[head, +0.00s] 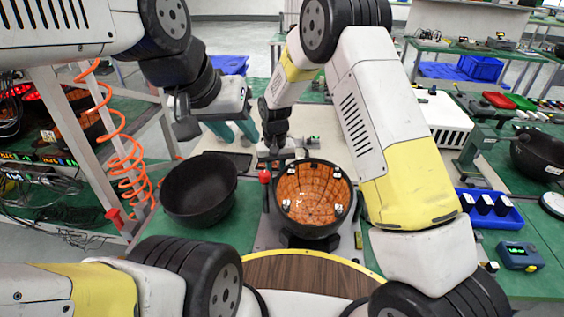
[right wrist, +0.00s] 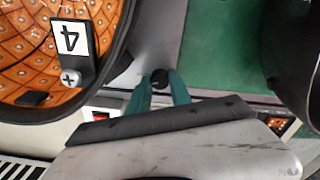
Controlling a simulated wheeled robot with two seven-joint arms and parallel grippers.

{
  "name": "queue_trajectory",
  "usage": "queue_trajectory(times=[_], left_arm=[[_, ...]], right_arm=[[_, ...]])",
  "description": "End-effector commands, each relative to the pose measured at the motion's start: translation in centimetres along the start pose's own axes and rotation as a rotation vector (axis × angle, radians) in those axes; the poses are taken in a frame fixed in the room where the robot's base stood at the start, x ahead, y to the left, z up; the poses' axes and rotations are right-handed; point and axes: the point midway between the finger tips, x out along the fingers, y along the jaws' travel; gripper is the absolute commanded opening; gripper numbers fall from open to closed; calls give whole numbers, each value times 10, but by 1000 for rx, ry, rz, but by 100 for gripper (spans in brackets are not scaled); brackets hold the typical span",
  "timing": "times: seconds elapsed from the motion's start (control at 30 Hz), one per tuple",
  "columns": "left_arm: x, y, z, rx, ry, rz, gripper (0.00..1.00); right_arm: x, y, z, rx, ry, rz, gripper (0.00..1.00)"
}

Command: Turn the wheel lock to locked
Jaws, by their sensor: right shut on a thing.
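The wheel lock appears to be a small black round knob (right wrist: 160,77), beside the orange-lined bowl (right wrist: 30,50) in the right wrist view. The teal fingers of my right gripper (right wrist: 160,92) are shut on this knob, one on each side. I cannot read the lock's setting. In the head view my right gripper (head: 274,150) is behind the bowl fixture, its fingertips mostly hidden. My left gripper (head: 234,133) hangs behind the empty black bowl, its two teal fingers apart and nothing between them.
The orange-lined bowl also shows in the head view (head: 312,196), with a red-knobbed lever (head: 265,177) at its left. An empty black bowl (head: 200,190) stands farther left. A coiled orange hose (head: 120,160) hangs by the rack. A blue tray (head: 488,212) and a blue meter (head: 520,256) lie right.

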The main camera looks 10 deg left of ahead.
Motion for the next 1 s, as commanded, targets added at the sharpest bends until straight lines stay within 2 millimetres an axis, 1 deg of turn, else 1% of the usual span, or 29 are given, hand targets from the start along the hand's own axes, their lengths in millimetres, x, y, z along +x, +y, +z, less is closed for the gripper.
queue_trajectory(times=[0.47, 0.5, 0.57, 0.6, 0.87, 0.93, 1.0], left_arm=[[0, 0, 0, 0, 0, 0, 36], [0, 0, 0, 0, 0, 0, 36], [0, 0, 0, 0, 0, 0, 36], [0, 0, 0, 0, 0, 0, 36], [0, 0, 0, 0, 0, 0, 36], [0, 0, 0, 0, 0, 0, 36], [0, 0, 0, 0, 0, 0, 36]], right_arm=[[-1, 0, -1, 13, 3, 0, 0], [-1, 0, -1, 12, 3, 0, 31], [-1, 0, -1, 12, 3, 0, 42], [-1, 0, -1, 12, 3, 0, 47], [0, 0, 0, 12, 1, 0, 47], [-3, 0, -1, 12, 2, -1, 47], [-9, 0, -1, 12, 4, -1, 47]])
